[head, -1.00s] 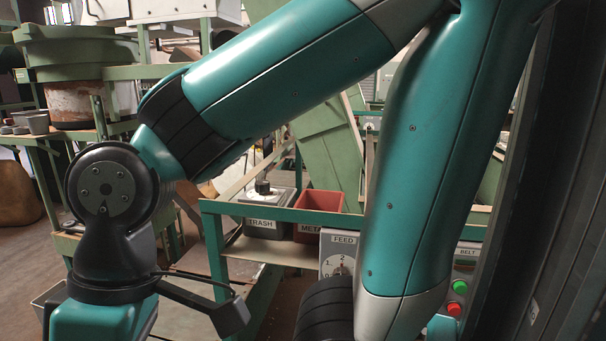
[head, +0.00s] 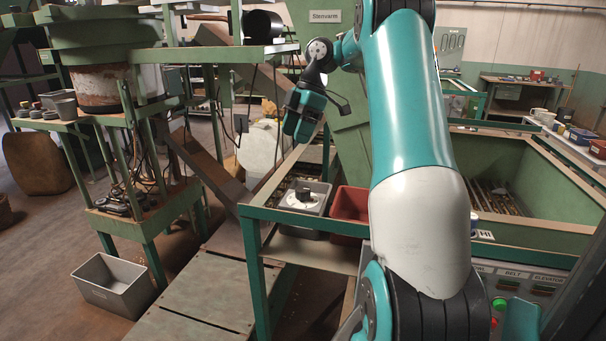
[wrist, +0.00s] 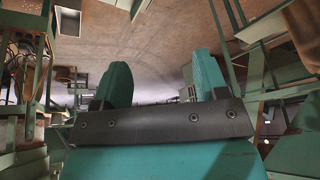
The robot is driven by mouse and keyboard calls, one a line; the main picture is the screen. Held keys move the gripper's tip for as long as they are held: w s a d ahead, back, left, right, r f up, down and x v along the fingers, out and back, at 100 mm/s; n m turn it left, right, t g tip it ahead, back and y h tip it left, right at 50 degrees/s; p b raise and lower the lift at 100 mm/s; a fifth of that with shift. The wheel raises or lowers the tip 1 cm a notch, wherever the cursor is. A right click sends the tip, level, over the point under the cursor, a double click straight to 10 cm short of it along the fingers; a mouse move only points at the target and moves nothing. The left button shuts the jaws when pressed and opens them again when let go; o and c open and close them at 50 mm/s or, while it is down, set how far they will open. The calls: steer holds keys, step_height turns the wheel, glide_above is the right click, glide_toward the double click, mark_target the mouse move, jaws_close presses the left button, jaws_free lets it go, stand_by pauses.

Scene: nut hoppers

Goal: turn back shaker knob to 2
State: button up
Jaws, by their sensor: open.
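My gripper (head: 304,112) is raised in the middle of the head view, in front of the green sloped panel, with its finger gap hard to see there. In the wrist view my gripper (wrist: 161,82) has two teal fingers standing wide apart, with nothing between them. I cannot make out a shaker knob with a number scale in either view. A small black object on a white round piece (head: 304,194) shows at the grey bin, too small to identify. My arm covers part of the control panel (head: 520,277).
A grey bin (head: 312,208) and a red bin (head: 350,207) stand by the green frame (head: 256,275). Green and red buttons sit at lower right. A grey tub (head: 112,287) is on the floor at left. A green shelf (head: 215,56) lies left of my gripper.

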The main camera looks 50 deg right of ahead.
steer(key=n, duration=0.1)
glide_toward(303, 188)
steer(key=shift+h, duration=0.3)
steer(key=b+x, duration=0.1)
steer(key=x, duration=0.2)
steer(key=b+x, duration=0.2)
steer(key=x, duration=0.1)
steer(key=b+x, duration=0.2)
steer(key=x, duration=0.2)
steer(key=shift+a, duration=0.3)
steer(key=shift+c, duration=0.3)
steer(key=c, duration=0.9)
